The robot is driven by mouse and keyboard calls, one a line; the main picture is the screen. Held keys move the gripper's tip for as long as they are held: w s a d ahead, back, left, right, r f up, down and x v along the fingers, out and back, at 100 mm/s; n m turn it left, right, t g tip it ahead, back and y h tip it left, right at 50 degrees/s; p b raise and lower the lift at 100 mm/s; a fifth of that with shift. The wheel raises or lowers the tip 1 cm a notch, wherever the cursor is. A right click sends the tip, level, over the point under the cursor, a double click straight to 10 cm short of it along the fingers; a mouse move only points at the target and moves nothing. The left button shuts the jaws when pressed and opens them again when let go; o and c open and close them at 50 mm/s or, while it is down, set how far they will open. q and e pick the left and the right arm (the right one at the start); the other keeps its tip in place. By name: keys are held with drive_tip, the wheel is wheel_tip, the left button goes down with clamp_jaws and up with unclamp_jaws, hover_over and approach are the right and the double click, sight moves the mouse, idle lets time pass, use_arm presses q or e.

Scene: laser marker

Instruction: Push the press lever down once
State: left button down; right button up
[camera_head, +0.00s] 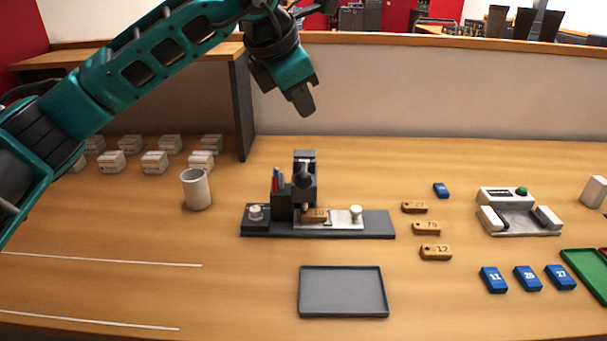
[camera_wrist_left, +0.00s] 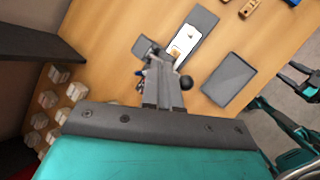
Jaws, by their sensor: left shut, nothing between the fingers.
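The press (camera_head: 304,165) is a dark grey column on a long dark base plate (camera_head: 375,224), near the middle of the table. Its lever ends in a black ball knob, clear in the left wrist view (camera_wrist_left: 186,82). A wooden tag (camera_head: 315,214) lies on the light fixture under the press. My left gripper (camera_head: 305,107) is shut and empty, pointing down above the press, with a gap between them in the head view. In the left wrist view its fingers (camera_wrist_left: 163,96) overlap the press column. Parts of my right arm show at that view's right edge; its jaws are unclear.
An empty grey tray (camera_head: 343,291) lies in front of the press. Pens stand in a holder (camera_head: 280,182) beside the column. A white cup (camera_head: 196,189) and several white boxes stand left. Wooden tags (camera_head: 426,228), blue tags (camera_head: 494,280) and a white device (camera_head: 517,212) are right.

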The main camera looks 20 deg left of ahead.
use_arm(q)
drive_tip(key=f+b, duration=0.1)
drive_tip(key=f, duration=0.2)
drive_tip(key=f+b, duration=0.1)
drive_tip(key=shift+s+d+f+b, duration=0.15)
drive_tip(key=shift+s+f+b, duration=0.05)
drive_tip(key=shift+s+b, duration=0.2)
drive_tip(key=shift+s+f+b, duration=0.25)
drive_tip(key=shift+f+b, duration=0.45)
drive_tip(key=shift+f, duration=0.25)
drive_tip(key=shift+s+f+b, duration=0.1)
drive_tip(key=shift+f+b, duration=0.35)
drive_tip(key=shift+s+d, duration=0.1)
use_arm(e)
drive_tip(key=a+f, duration=0.1)
drive_tip(key=w+a+f, duration=0.1)
drive_tip(key=shift+w+f+y, duration=0.2)
drive_tip(key=shift+f+y, duration=0.1)
drive_tip(key=shift+y, duration=0.1)
drive_tip(key=shift+f, duration=0.15)
drive_tip(key=shift+s+f, duration=0.15)
drive_tip(key=shift+s, duration=0.1)
drive_tip(key=shift+w, duration=0.2)
